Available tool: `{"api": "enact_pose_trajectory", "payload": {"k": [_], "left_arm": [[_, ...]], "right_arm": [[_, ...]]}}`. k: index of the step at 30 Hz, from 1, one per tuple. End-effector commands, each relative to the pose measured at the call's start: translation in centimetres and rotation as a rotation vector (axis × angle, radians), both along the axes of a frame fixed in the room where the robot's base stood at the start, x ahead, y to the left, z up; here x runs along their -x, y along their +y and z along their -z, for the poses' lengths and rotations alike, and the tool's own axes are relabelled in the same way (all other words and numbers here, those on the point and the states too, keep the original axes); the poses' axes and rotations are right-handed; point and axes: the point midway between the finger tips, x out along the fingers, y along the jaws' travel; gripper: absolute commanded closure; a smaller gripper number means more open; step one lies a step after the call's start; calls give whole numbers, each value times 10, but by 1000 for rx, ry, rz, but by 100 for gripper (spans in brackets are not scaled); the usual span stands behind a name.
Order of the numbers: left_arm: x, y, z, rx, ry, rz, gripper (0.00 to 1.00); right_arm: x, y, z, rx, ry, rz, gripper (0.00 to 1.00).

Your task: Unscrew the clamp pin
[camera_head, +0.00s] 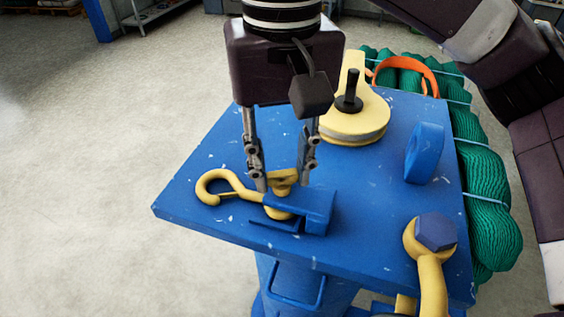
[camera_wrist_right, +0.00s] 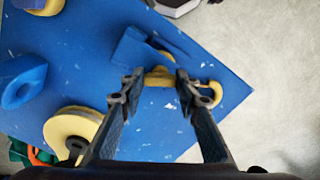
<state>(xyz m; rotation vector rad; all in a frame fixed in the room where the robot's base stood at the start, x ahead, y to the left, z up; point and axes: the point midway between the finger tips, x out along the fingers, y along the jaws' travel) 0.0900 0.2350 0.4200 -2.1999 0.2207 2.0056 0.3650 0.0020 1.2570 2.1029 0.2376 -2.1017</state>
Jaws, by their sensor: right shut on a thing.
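The clamp pin (camera_head: 284,177) is a yellow part with a flat head, standing at a blue clamp block (camera_head: 318,209) on the blue table (camera_head: 200,222). My right gripper (camera_head: 280,184) points down from above, with one finger on each side of the pin head, and is shut on it. In the right wrist view the pin (camera_wrist_right: 159,77) shows between the fingertips of my right gripper (camera_wrist_right: 159,82). A yellow hook (camera_head: 214,187) sticks out to the left of the block. The pin's lower part is partly hidden by the block. My left gripper is not in view.
A yellow pulley (camera_head: 352,122) with a black post stands behind the gripper. A blue ring (camera_head: 424,153) stands at the right. A yellow eye part with a blue hex head (camera_head: 435,232) is at the front right corner. Green nets (camera_head: 484,176) lie beyond the right edge.

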Motion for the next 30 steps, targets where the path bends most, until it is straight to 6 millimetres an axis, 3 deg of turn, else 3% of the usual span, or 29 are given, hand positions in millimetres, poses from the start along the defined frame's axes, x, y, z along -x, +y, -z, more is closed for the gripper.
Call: {"api": "enact_pose_trajectory", "payload": {"k": [7,8,12,23,30], "left_arm": [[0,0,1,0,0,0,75],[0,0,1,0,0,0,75],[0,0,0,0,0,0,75],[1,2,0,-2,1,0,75],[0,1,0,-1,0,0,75]], "right_arm": [[1,0,3,4,6,-4,94],[1,0,3,4,6,-4,67],[1,0,2,3,4,-2,52],[0,0,-4,1,0,1,52],[-1,0,-39,1,-4,3,52]]}}
